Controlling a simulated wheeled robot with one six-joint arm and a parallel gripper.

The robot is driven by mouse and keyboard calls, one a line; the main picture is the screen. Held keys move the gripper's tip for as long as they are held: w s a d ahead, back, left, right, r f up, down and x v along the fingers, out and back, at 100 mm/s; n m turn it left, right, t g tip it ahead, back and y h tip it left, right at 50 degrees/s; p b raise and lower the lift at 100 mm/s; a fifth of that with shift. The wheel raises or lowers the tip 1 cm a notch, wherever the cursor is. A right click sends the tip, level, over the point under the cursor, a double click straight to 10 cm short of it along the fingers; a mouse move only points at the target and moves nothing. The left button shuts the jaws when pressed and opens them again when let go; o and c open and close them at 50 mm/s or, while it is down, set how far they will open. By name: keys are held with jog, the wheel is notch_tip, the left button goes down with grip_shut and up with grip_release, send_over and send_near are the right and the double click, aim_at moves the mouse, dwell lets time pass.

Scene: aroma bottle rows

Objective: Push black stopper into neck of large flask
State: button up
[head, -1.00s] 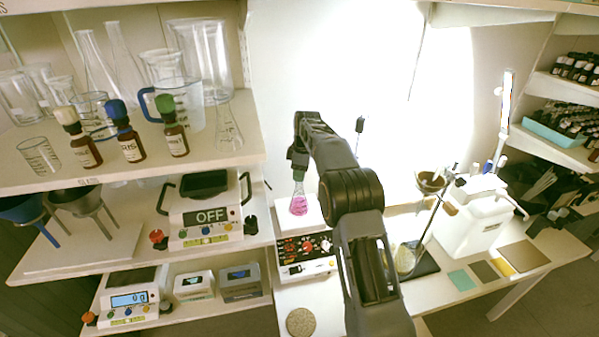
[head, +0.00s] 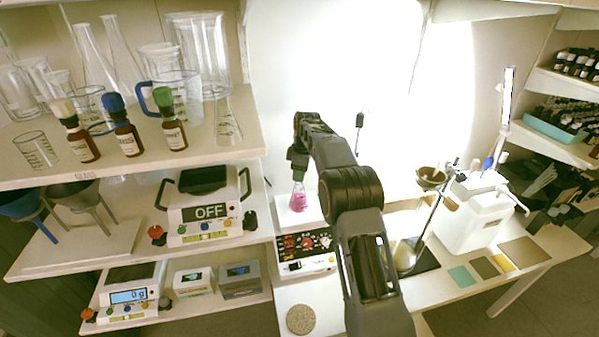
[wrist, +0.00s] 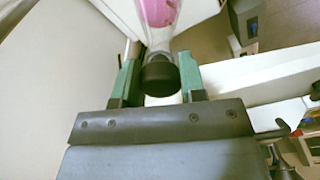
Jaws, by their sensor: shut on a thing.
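The black stopper (wrist: 160,75) sits between the green fingertips of my gripper (wrist: 160,77) in the wrist view. My gripper is shut on it. The large flask (wrist: 163,38) is clear with pink liquid and lies directly beyond the stopper, its neck lined up with it. The stopper is at the mouth of the neck; I cannot tell how deep it sits. In the head view the flask (head: 298,201) stands upright on a white-topped device with my gripper (head: 298,172) right above it. The stopper is hidden there.
A shelf (head: 140,158) with glassware and dropper bottles is on the left. A balance (head: 205,213) reading OFF is below. A retort stand (head: 430,215) and white container (head: 470,217) are on the right.

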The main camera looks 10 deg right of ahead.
jog(key=shift+f, duration=0.25)
jog(key=shift+f, duration=0.3)
jog(key=o, duration=0.9)
notch_tip(320, 180, up, 7)
jog(key=p, duration=0.6)
jog(key=shift+r, duration=0.1)
dwell(0.4)
